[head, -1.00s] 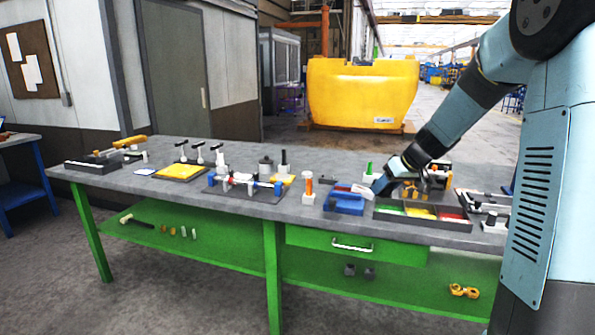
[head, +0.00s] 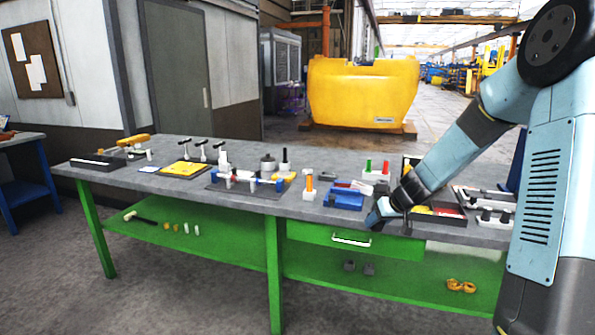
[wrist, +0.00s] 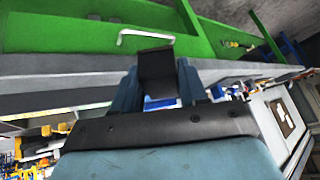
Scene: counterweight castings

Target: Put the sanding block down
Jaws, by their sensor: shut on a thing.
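My gripper (head: 376,214) is low over the front edge of the grey workbench (head: 290,207), right of the blue open box (head: 345,200). In the wrist view, my gripper (wrist: 158,88) is shut on a dark block, which I take as the sanding block (wrist: 155,66). The block sits between the two blue fingers and sticks out past their tips. In the head view, the block is hard to make out against my gripper. I cannot tell whether it touches the bench top.
A divided tray (head: 425,218) with coloured compartments lies right of my gripper, partly hidden by my arm. A white holder with red and green handles (head: 375,176) stands behind. Left of the blue box stands an orange-handled tool (head: 309,186). A green drawer (head: 330,235) hangs below the bench top.

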